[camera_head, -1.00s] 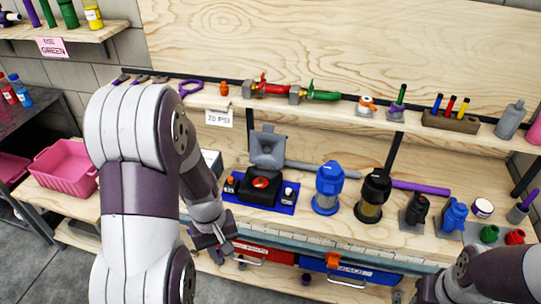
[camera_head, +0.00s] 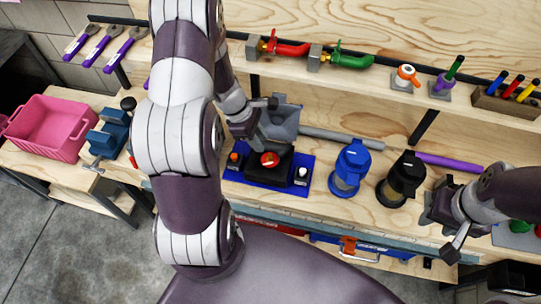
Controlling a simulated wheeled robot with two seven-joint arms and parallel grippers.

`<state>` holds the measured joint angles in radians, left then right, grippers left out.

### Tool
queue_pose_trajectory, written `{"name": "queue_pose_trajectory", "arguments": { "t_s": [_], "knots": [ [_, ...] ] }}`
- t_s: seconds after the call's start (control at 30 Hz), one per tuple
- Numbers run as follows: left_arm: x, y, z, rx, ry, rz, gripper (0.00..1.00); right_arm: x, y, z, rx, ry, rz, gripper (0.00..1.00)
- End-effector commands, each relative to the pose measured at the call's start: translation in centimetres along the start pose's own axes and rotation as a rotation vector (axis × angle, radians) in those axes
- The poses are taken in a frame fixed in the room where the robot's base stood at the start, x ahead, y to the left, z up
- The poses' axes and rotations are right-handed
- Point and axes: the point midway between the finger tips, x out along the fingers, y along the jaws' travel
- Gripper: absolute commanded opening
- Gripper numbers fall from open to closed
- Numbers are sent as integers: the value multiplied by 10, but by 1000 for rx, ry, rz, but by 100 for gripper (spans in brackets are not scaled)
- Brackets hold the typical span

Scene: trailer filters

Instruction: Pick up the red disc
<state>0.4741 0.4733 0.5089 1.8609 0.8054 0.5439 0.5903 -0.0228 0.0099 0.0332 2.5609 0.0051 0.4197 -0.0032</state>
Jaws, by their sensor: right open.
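The red disc (camera_head: 270,159) sits on top of a black block, which stands on a blue mat (camera_head: 290,186) on the wooden workbench. My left gripper (camera_head: 258,133) is just behind and to the left of the disc, above the mat, in front of a grey funnel-like part (camera_head: 285,118). Its fingers are small and dark, so I cannot tell how far apart they are. My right gripper (camera_head: 442,228) is open near the bench's front edge at the right, well away from the disc. It partly hides a grey stand behind it.
An orange knob (camera_head: 234,156) and a white knob (camera_head: 302,173) flank the disc. A blue-topped filter (camera_head: 350,166) and a black-topped filter (camera_head: 402,178) stand to the right. A shelf with a red valve (camera_head: 288,48) and a green valve (camera_head: 347,60) runs above. A pink bin (camera_head: 50,128) is at left.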

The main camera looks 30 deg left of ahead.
Motion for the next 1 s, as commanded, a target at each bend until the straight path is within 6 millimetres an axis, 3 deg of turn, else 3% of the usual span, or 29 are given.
{"name": "queue_pose_trajectory", "arguments": {
  "t_s": [0.43,0.7,0.73,0.8,1.0],
  "knots": [
    [72,1,-5,3,1,-3,29,-4,0,-1,0,0,0,43],
    [79,2,-5,4,2,1,29,-4,0,-1,0,0,0,43],
    [79,2,-5,4,2,1,26,-4,0,-1,0,0,0,43],
    [79,2,-5,4,2,1,3,-4,0,-1,0,0,0,43],
    [79,2,-5,4,2,1,0,-4,0,-1,0,0,0,43]
  ]
}}
